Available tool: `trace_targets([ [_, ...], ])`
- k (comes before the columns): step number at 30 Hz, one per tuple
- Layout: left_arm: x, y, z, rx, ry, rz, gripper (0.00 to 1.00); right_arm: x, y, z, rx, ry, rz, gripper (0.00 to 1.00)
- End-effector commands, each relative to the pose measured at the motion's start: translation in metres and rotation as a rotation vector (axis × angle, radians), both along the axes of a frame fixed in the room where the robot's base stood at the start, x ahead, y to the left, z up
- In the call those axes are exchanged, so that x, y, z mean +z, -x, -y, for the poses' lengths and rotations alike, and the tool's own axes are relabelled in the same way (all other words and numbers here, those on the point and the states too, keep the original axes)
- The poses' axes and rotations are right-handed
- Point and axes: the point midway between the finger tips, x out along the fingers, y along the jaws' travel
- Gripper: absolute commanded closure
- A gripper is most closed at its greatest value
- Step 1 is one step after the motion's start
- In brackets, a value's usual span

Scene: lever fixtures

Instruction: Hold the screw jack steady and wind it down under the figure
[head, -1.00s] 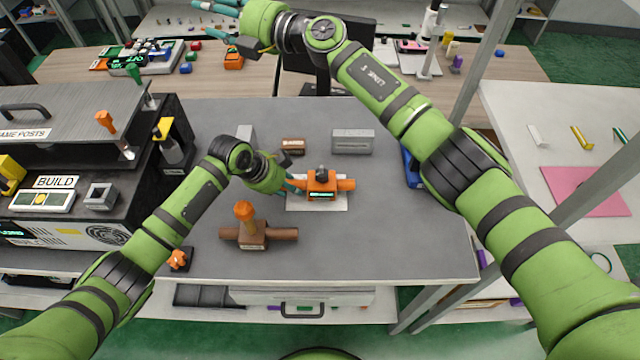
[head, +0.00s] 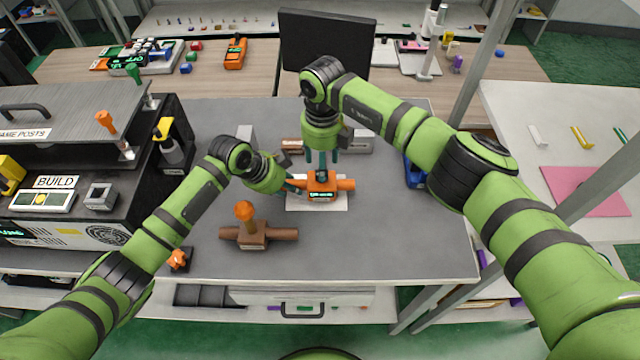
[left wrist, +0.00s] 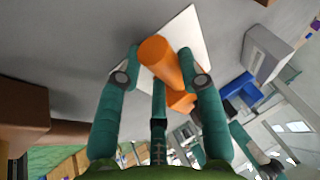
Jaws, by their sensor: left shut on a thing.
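The orange screw jack (head: 322,196) sits on a white plate (head: 334,206) on the grey table. It has a lit green readout on its front, too small to read, and a dark knob (head: 322,175) on top. An orange bar sticks out on each side. My left gripper (head: 297,183) is shut on the left bar; the left wrist view shows the orange bar (left wrist: 160,62) between its teal fingers. My right gripper (head: 322,169) points straight down from above, its fingertips at the knob. Whether they grip it cannot be told.
A brown fixture (head: 252,235) with an orange-topped post stands front left of the jack. A grey block (head: 362,142) and a brown block (head: 291,145) lie behind, partly hidden. A black machine (head: 90,190) fills the left side. The table's front right is clear.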

Motion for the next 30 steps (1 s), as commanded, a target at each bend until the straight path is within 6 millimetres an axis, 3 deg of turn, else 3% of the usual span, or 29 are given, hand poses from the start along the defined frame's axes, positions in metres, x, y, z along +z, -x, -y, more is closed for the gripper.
trace_targets([
  [12, -0.003, 0.002, -0.001, -0.001, -0.003, -0.007, 1.0, -0.041, 0.001, 0.0, -0.002, 0.002, -0.003, 0.47],
  [25, -0.003, 0.002, 0.0, -0.002, -0.004, -0.007, 1.0, -0.051, 0.001, 0.0, -0.001, 0.002, -0.002, 0.47],
  [26, -0.003, 0.002, 0.0, -0.002, -0.004, -0.007, 1.0, -0.051, 0.001, 0.0, -0.001, 0.002, -0.002, 0.55],
  [29, -0.003, 0.002, 0.0, -0.003, -0.003, -0.007, 1.0, -0.051, 0.001, 0.001, -0.002, 0.003, -0.003, 0.95],
  [30, -0.003, 0.002, 0.0, -0.003, -0.003, -0.007, 1.0, -0.051, 0.001, 0.001, -0.002, 0.003, -0.003, 1.0],
])
